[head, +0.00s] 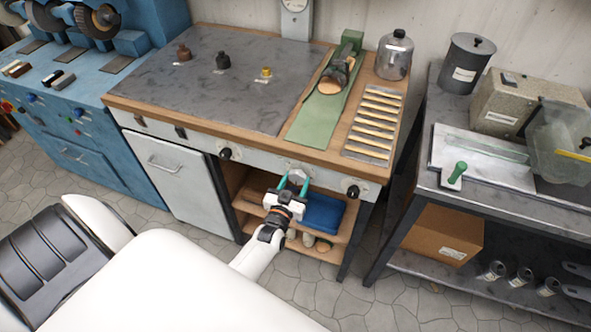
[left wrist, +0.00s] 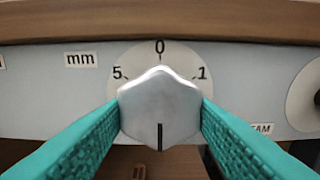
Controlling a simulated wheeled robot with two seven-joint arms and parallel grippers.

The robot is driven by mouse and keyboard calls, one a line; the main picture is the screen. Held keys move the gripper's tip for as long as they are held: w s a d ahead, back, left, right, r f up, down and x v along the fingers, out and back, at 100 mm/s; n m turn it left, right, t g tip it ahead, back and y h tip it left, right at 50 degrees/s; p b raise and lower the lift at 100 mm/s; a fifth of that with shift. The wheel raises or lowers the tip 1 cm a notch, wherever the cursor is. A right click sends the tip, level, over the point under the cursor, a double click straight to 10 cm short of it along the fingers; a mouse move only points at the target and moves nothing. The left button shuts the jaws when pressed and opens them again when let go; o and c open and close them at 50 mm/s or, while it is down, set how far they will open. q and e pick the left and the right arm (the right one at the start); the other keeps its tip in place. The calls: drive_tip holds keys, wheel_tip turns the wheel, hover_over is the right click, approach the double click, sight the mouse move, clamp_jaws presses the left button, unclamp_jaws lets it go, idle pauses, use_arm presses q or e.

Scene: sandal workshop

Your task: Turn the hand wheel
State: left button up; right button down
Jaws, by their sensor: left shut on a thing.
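The hand wheel is a silver, roughly six-sided knob (head: 297,176) on the grey front panel of the workbench. In the left wrist view the hand wheel (left wrist: 160,100) sits before a round pale dial plate (left wrist: 160,53) marked 5, 0 and 1, with 0 at the top. A black line on the knob's face points straight down. My left gripper (head: 294,184) is shut on the hand wheel, and its teal fingers (left wrist: 160,118) press on the left and right sides. The lower part of the dial is hidden by the knob. My right gripper is out of view.
Black knobs (head: 225,153) and (head: 353,191) flank the hand wheel on the panel. The wooden bench edge (head: 240,133) overhangs just above it. A dark metal side table (head: 412,200) stands to the right.

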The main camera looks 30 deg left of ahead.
use_arm(q)
drive_tip(key=shift+f, duration=0.15)
drive_tip(key=o, duration=0.9)
drive_tip(key=b+v, duration=0.1)
drive_tip(key=v, duration=1.1)
drive_tip(key=shift+b, duration=0.3)
drive_tip(key=s+d+f+m+g+h, duration=0.1)
drive_tip(key=s+d+f+g+h, duration=0.2)
drive_tip(key=f, duration=0.5)
drive_tip(key=s+d+f+m+g, duration=0.15)
drive_tip(key=s+f, duration=0.25)
drive_tip(key=f, duration=0.4)
drive_tip(key=s+d+f+m+g+h, duration=0.1)
drive_tip(key=s+d+f+g+h, duration=0.2)
drive_tip(key=f, duration=0.5)
drive_tip(key=s+f+g, duration=0.3)
drive_tip(key=s, duration=0.4)
drive_tip(key=s+a+f+m+g+y, duration=0.1)
drive_tip(key=s+f+g, duration=0.2)
drive_tip(key=s, duration=0.4)
drive_tip(key=s+f+g, duration=0.3)
drive_tip(key=s+f, duration=0.2)
drive_tip(key=s, duration=0.3)
drive_tip(key=shift+s+a+m+y, duration=0.1)
drive_tip(key=shift+a+m+y, duration=0.2)
drive_tip(key=shift+m, duration=0.05)
